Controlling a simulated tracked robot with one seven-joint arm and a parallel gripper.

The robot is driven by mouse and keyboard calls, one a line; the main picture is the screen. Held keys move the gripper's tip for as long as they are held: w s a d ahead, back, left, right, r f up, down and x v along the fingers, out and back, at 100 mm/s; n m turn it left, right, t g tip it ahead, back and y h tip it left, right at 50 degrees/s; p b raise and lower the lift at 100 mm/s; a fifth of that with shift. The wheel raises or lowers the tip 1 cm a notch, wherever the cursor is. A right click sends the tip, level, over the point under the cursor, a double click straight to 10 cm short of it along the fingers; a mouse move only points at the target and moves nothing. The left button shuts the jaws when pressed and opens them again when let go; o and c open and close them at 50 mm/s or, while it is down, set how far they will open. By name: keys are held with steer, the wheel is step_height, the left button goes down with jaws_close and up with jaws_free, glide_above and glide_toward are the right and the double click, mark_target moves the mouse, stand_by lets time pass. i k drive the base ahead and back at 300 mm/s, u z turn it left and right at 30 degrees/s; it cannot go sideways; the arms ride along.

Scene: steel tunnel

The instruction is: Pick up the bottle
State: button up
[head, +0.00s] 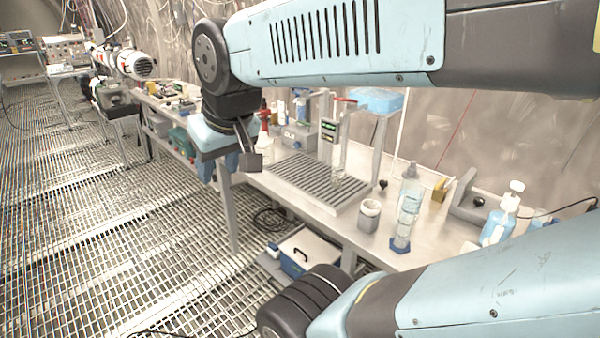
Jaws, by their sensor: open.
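Several bottles stand on the steel workbench (445,215), and I cannot tell which one the task means. A clear bottle with a pale cap (409,186) stands upright at the right. A blue-and-white bottle with a white top (500,222) is farther right, partly hidden by my arm. A red-topped bottle (264,133) stands at the left, behind my gripper. My gripper (240,163) hangs beside the bench's left front edge, pointing down. It is open, and I see nothing held in it. It is apart from the clear bottle, with the ribbed tray between them.
A ribbed grey tray (300,182) lies mid-bench, with a tall stand (328,135) behind it. A blue-and-white case (302,252) sits below. Open grating floor lies left.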

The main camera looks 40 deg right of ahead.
mark_target(338, 174)
steer(key=z, duration=0.05)
steer(key=k, duration=1.5)
steer(key=z, duration=0.55)
steer(key=i, duration=1.5)
